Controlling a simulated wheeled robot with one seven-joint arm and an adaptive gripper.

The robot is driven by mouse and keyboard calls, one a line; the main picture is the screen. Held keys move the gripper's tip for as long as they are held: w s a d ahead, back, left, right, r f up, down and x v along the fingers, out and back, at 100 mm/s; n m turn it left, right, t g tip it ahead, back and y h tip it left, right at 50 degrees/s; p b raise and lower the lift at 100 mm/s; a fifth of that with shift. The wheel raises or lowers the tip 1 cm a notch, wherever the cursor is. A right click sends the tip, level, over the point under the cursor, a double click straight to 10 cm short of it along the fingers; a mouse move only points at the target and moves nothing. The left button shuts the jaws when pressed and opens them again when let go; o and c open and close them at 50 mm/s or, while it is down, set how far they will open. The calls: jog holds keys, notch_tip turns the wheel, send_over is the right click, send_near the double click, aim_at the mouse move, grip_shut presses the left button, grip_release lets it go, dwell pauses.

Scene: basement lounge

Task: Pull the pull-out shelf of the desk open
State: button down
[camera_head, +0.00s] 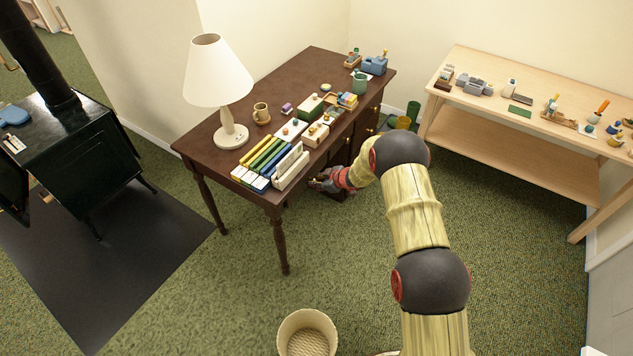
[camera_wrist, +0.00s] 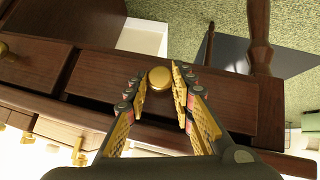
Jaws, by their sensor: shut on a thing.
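The dark brown desk (camera_head: 300,68) stands against the back wall with its knobbed front facing right. My gripper (camera_head: 320,183) is low at the desk's near right side, below the top, and its fingertips are small in the head view. In the wrist view my gripper (camera_wrist: 159,74) has its yellow fingers on either side of a round brass knob (camera_wrist: 160,79), shut on it. The knob sits before a dark wood front (camera_wrist: 236,102), seemingly the pull-out shelf's. How far the shelf is out cannot be told. In the head view my arm hides part of the desk front.
A lamp (camera_head: 219,75), a mug (camera_head: 261,112) and rows of books (camera_head: 262,163) stand on the desk. A light wood bench (camera_head: 510,140) is to the right, a wicker basket (camera_head: 306,335) in front, a black stove (camera_head: 75,150) left. Green carpet (camera_head: 220,295) is clear between.

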jog(key=shift+d, duration=0.1)
jog(key=s+d+p, duration=0.3)
jog(key=s+d, duration=0.4)
jog(key=d, duration=0.4)
jog(key=s+d+p, duration=0.4)
jog(key=s+d, duration=0.3)
jog(key=d, duration=0.4)
jog(key=shift+s, duration=0.4)
jog(key=c, duration=1.5)
grip_release()
jog(key=shift+d, duration=0.1)
jog(key=v, duration=1.1)
jog(key=shift+s+d+r, duration=0.2)
jog(key=shift+s+r, duration=0.05)
jog(key=shift+r, duration=0.05)
jog(key=shift+d, duration=0.1)
